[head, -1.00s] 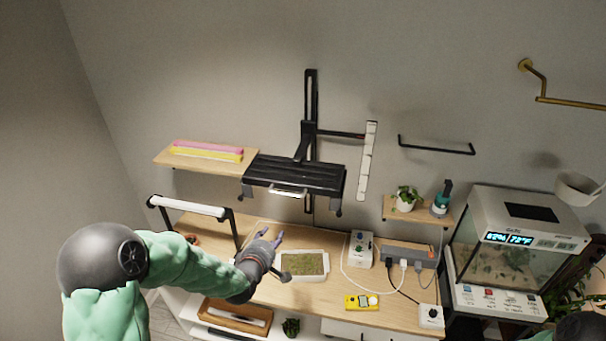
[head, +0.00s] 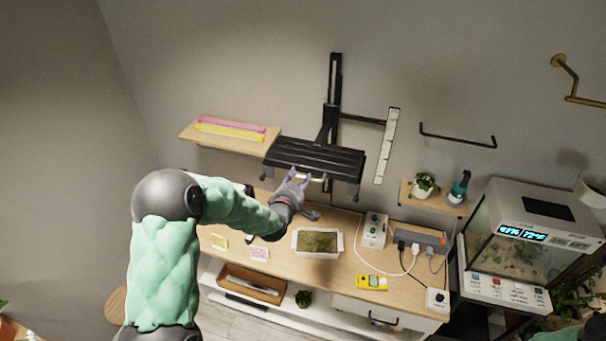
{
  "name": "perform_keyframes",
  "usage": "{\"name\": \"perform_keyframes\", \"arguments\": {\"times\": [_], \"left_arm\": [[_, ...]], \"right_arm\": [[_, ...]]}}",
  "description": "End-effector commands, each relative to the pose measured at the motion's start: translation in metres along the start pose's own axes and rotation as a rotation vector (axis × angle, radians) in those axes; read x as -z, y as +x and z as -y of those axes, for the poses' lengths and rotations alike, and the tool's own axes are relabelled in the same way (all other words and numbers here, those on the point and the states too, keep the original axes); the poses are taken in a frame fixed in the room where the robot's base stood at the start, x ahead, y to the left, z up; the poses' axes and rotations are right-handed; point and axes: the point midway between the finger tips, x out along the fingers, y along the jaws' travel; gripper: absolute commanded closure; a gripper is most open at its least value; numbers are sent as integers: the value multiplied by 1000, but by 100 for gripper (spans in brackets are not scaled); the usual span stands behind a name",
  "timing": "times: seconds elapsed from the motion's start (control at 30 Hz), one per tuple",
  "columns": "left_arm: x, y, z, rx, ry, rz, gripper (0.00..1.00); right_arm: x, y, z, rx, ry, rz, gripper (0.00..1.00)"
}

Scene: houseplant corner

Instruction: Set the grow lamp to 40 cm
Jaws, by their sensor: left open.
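The black grow lamp (head: 316,157) is mounted on a vertical black rail (head: 335,80) on the wall. A white scale strip (head: 387,146) stands upright to the right of the lamp; its marks are too small to read. A light-coloured handle at the lamp's front edge is partly hidden by my left gripper. My left gripper (head: 297,177) is open, with its fingers pointing up at the lamp's front edge by the handle. I cannot tell whether it touches. A seed tray (head: 318,241) sits on the bench below the lamp. My right gripper is not in view.
The wooden bench (head: 345,270) also holds a yellow meter (head: 371,282), a white control box (head: 374,230) and a grey power strip (head: 420,236) with cables. A wall shelf (head: 186,133) is left of the lamp. A terrarium (head: 520,240) stands at the right.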

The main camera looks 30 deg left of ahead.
Motion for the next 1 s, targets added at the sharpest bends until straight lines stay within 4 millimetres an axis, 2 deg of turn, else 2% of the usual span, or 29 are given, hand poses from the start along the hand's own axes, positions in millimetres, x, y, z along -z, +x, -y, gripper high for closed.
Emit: {"name": "perform_keyframes", "arguments": {"times": [0.1,0.3,0.7,0.73,0.87,0.9,1.0], "left_arm": [[-1,15,0,2,0,1,57],[-1,31,0,1,0,1,57],[0,36,0,0,0,0,57],[0,36,0,0,0,0,60],[0,36,0,0,0,0,97],[0,36,0,1,0,0,100],[0,36,1,1,0,0,100]], "right_arm": [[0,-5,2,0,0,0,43],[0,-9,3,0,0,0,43],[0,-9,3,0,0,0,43],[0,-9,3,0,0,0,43],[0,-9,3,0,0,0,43],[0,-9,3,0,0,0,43],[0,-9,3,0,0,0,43]]}}
